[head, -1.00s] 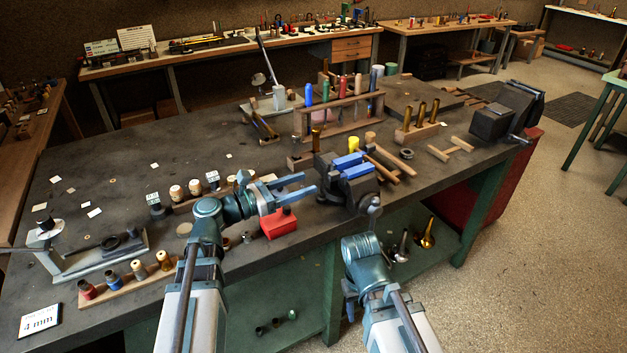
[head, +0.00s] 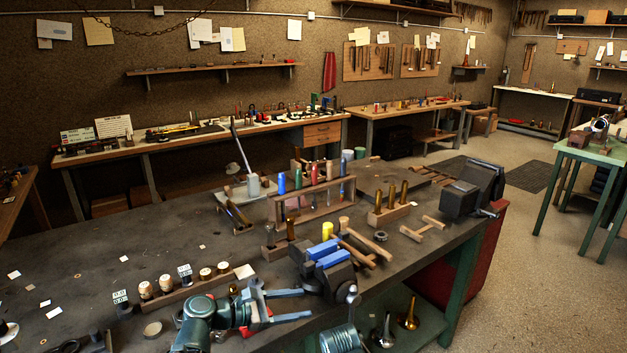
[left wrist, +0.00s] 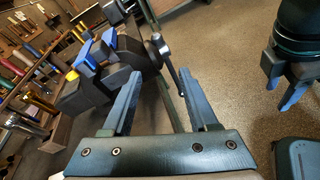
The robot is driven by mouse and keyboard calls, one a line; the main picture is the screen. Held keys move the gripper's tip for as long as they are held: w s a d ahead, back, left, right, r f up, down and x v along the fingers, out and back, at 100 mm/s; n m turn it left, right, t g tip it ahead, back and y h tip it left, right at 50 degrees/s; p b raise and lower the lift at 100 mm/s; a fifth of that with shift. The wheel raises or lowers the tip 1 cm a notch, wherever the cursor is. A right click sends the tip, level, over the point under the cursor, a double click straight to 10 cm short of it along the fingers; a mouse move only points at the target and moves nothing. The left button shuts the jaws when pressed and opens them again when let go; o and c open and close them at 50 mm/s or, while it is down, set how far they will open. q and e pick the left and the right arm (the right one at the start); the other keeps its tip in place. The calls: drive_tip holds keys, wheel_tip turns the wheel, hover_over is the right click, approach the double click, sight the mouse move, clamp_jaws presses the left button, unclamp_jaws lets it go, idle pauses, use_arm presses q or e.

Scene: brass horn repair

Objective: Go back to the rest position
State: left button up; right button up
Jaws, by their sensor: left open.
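My left gripper (head: 308,304) is open and empty, in front of the black vise (head: 318,282) with blue jaw pads (head: 326,256). In the left wrist view its two fingers (left wrist: 161,88) stand apart with nothing between them, and the vise (left wrist: 130,55) shows beyond them at the upper left. A red block (head: 256,328) is mostly hidden behind the left gripper. My right arm shows only as a ribbed teal part at the bottom of the head view. In the left wrist view my right gripper (left wrist: 284,86) shows at the right edge; its finger gap is unclear.
Open floor lies to the right.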

use_arm(q)
drive_tip(key=s+d+f+m+g+y+p, duration=0.1)
drive_tip(key=s+d+f+m+g+y, duration=0.25)
drive_tip(key=s+d+f+m, duration=0.3)
drive_tip(key=s+a+f+m+g+y+p, duration=0.1)
drive_tip(key=s+a+f+m+y, duration=0.2)
drive_tip(key=m, duration=0.5)
drive_tip(key=s+a+f+m+g+y+p, duration=0.1)
drive_tip(key=s+a+f+m+g+y, duration=0.1)
drive_tip(key=s+m+y, duration=0.4)
drive_tip(key=a+f+m+y, duration=0.1)
drive_tip(key=m+y, duration=0.1)
drive_tip(key=m, duration=0.1)
drive_tip(key=shift+a+f, duration=0.2)
drive_tip(key=shift+a, duration=0.15)
